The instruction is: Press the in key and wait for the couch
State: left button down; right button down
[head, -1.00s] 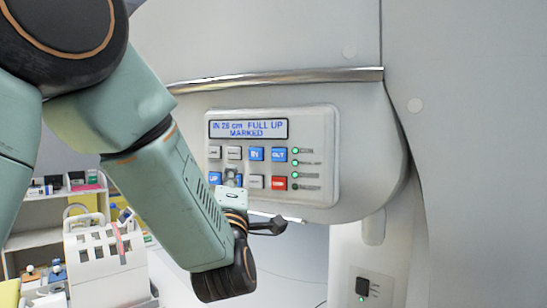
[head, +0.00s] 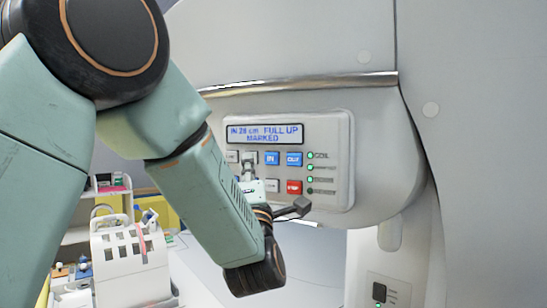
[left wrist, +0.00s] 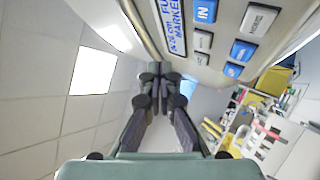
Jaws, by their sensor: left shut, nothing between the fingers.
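The control panel (head: 335,150) is a pale box on the machine's front, with a lit display (head: 264,134) that seems to read "IN 28 cm FULL UP MARKED". The blue in key (head: 271,158) sits below the display, left of the blue out key (head: 294,159). My left gripper (head: 249,161) is shut and empty, its tips just left of the in key and over a pale key. In the left wrist view the shut fingers (left wrist: 160,78) stand below and left of the in key (left wrist: 205,10). I cannot tell whether the tips touch the panel. The couch is not clearly seen.
A red stop key (head: 294,187) is low on the panel, beside green lights. A chrome rail (head: 300,84) runs above it. A small dark switch (head: 379,290) is at lower right. White coil-like equipment (head: 130,262) and shelves stand at lower left.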

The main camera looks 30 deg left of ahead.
aim_at(266, 163)
pick_arm(q)
jog(key=w, duration=0.7)
jog(key=shift+w+a+p, duration=0.2)
jog(key=shift+a+p, duration=0.1)
jog(key=shift+w+a+f, duration=0.15)
jog(key=shift+a, duration=0.3)
jog(key=shift+w+d, duration=0.1)
jog(key=shift+d, duration=0.3)
jog(key=shift+s+a, duration=0.15)
jog(key=shift+s, duration=0.05)
